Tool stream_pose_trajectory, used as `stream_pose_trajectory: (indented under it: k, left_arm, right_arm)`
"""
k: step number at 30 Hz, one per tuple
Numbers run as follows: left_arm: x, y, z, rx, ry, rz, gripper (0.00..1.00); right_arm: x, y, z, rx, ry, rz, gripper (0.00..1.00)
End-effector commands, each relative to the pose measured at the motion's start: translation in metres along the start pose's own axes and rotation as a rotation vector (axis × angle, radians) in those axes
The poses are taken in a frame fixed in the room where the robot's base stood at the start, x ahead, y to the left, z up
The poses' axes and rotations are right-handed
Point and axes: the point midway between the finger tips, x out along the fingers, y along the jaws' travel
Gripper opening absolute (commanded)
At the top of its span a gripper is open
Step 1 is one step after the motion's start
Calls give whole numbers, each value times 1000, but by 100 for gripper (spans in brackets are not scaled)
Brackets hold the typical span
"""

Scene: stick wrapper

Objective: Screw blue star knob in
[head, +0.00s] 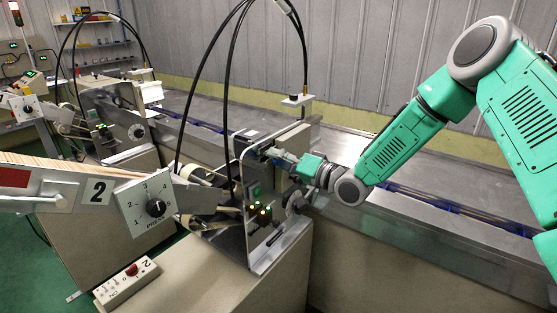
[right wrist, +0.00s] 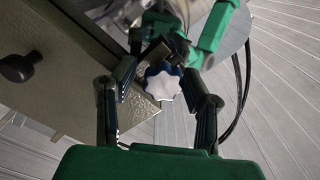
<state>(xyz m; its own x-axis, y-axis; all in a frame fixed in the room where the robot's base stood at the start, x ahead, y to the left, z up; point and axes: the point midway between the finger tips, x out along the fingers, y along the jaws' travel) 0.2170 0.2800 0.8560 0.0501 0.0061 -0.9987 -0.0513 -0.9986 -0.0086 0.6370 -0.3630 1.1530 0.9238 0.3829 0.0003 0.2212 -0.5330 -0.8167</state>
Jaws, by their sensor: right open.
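The star knob (right wrist: 163,83) shows in the right wrist view as a pale blue-white, lobed knob beside the corner of a beige metal housing (right wrist: 70,65). My right gripper (right wrist: 161,90) is open, with one dark finger on each side of the knob. A gap shows between the fingers and the knob, and I cannot tell any contact. In the head view my right gripper (head: 275,154) reaches in from the right to the upper part of the wrapper machine (head: 262,190). I cannot make out the knob there. My left gripper is not in view.
A grey dial box marked with numbers (head: 147,205) and a white switch box (head: 126,282) are at the left. Black cables (head: 228,85) arch over the machine. A second similar machine (head: 115,115) stands behind. A black round knob (right wrist: 20,67) sticks out at left in the wrist view.

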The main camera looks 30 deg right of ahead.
Motion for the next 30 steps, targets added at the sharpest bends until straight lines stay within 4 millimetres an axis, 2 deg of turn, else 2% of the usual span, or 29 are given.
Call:
stream_pose_trajectory:
  k: [5, 17, 30]
  left_arm:
    - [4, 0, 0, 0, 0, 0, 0]
    - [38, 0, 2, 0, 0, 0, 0]
    - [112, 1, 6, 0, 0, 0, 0]
  right_arm:
    - [0, 1, 0, -120, 2, 1, 43]
    - [1, 2, 0, -900, 5, -1, 43]
    - [0, 4, 3, -1806, 4, 0, 43]
